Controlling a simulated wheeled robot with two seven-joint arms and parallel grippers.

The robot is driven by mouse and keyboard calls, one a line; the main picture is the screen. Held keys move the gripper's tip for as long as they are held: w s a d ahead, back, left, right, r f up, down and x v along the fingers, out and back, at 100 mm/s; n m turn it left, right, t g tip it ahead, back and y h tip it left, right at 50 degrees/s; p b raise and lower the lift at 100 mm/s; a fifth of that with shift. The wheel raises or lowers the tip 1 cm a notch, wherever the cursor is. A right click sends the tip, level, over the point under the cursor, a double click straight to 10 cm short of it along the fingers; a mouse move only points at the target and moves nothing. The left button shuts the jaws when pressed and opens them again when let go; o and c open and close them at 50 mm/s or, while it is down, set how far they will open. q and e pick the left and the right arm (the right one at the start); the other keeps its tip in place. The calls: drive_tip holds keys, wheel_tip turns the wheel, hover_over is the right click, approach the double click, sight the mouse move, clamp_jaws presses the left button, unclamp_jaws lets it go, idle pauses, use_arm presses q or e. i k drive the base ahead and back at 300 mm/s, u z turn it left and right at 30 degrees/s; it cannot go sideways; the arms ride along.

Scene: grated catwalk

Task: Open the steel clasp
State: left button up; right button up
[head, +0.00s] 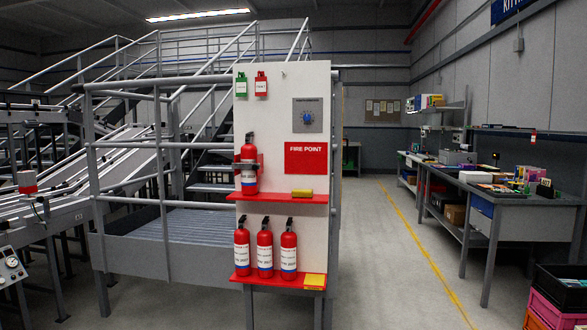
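A white fire point board (275,140) stands in the middle of the view, at the end of the railed platform. A red extinguisher (249,180) stands upright on its upper red shelf (290,199), against a red backing. A band seems to cross this extinguisher near its upper middle, but it is small. I cannot make out a steel clasp clearly, nor tell whether one is open or shut. Neither of my grippers is in view.
Several more extinguishers (265,250) stand on the lower red shelf (277,284). Grey railings (160,150) are left. A workbench (500,190) and stacked crates (555,300) are right. The floor (390,260) between is clear.

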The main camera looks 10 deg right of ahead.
sight(242, 166)
drive_tip(key=u, duration=0.35)
drive_tip(key=i, duration=2.85)
drive_tip(key=u, duration=0.1)
